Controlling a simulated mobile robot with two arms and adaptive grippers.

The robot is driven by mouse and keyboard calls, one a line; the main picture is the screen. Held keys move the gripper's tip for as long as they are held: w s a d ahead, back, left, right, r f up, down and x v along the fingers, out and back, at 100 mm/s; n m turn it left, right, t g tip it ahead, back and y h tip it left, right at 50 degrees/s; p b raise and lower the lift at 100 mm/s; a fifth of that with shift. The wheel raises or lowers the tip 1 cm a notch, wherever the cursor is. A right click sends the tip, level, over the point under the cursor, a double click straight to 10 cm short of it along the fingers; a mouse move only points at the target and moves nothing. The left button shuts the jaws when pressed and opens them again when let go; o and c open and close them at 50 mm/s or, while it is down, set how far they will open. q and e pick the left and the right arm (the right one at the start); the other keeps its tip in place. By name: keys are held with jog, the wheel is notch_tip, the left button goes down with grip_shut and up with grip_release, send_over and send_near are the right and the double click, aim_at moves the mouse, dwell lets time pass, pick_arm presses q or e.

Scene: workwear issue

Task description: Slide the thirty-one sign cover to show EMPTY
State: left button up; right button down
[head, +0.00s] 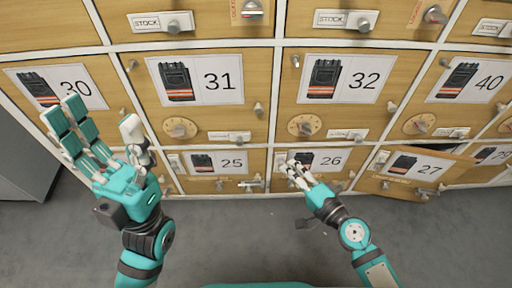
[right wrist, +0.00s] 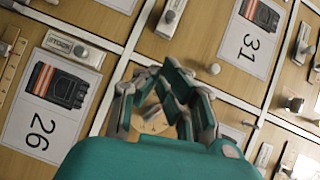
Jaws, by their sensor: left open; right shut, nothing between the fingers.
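The door numbered 31 (head: 223,83) is left of centre in the head view, with a label showing a glove. Below the label sits its white sign (head: 227,137) with a grey knob at the right end; the wording is too small to read surely. The sign also shows in the right wrist view (right wrist: 171,16), at the top, with its knob. My left gripper (head: 106,124) is open and empty in front of the gap between doors 30 and 31. My right gripper (head: 295,172) is shut and empty in front of door 26, right of and below the sign.
Door 31 also has a dial (head: 180,127) and a small side knob (head: 258,109). Door 32 (head: 345,80) is to the right. Door 27 (head: 415,172) stands ajar at lower right. Signs in the top row read STOCK (head: 160,22). Grey floor (head: 230,235) lies clear below.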

send_near(246, 139)
jog(key=w, duration=0.4)
jog(key=shift+w+a+f, duration=0.1)
jog(key=shift+w+a, duration=0.2)
jog(key=shift+a, duration=0.5)
jog(key=shift+w+a+f, duration=0.1)
jog(key=shift+a, duration=0.55)
jog(key=shift+a, duration=0.15)
jog(key=a, duration=0.6)
jog(key=shift+a, duration=0.1)
jog(key=shift+p, duration=0.3)
